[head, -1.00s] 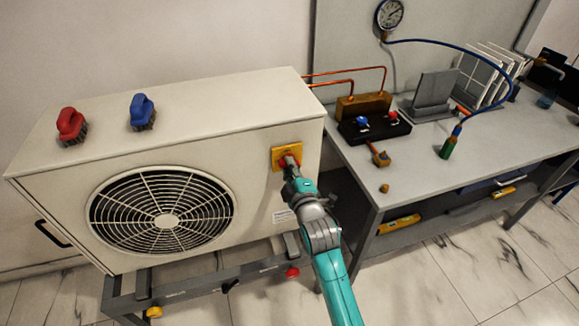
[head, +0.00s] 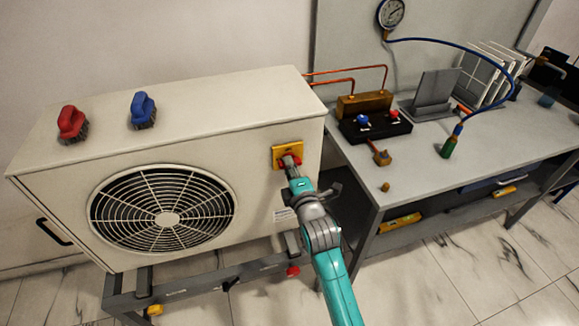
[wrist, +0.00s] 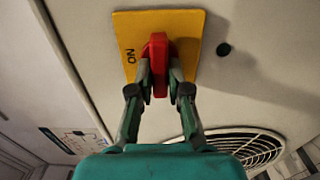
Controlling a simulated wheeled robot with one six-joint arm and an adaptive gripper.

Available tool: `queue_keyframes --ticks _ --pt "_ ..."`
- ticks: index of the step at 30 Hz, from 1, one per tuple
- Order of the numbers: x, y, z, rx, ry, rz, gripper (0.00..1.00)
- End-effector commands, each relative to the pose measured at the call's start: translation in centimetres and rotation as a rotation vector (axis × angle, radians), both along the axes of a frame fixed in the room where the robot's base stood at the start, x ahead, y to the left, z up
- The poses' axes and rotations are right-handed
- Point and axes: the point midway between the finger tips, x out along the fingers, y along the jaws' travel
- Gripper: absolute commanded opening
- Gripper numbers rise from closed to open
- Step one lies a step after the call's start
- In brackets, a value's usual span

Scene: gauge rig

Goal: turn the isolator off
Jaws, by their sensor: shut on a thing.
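The isolator is a yellow plate (head: 279,155) with a red handle on the upper right of the white unit's front. In the wrist view the yellow plate (wrist: 192,28) has "ON" printed near its left edge, and the red handle (wrist: 158,50) stands out from its middle, lying along the picture's vertical. My gripper (wrist: 160,80) is shut on the red handle, one finger on each side. In the head view my gripper (head: 291,164) meets the plate and hides most of the handle.
The white unit (head: 230,100) has a round fan grille (head: 165,185) left of the isolator. A red brush (head: 71,123) and a blue brush (head: 142,109) stand on its top. A workbench (head: 425,175) with a gauge and hose is close on the right.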

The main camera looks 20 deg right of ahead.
Motion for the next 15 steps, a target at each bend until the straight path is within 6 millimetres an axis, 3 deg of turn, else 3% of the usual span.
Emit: queue_keyframes --ticks 7,8,10,15 --pt "-0.03 0.06 -0.18 -0.001 0.004 0.001 0.0" --pt "-0.03 0.06 -0.19 -0.001 0.004 0.001 0.24" --pt "-0.03 0.05 -0.18 -0.001 0.004 0.001 0.42" --pt "-0.02 0.03 -0.1 0.0 0.002 0.0 0.42"
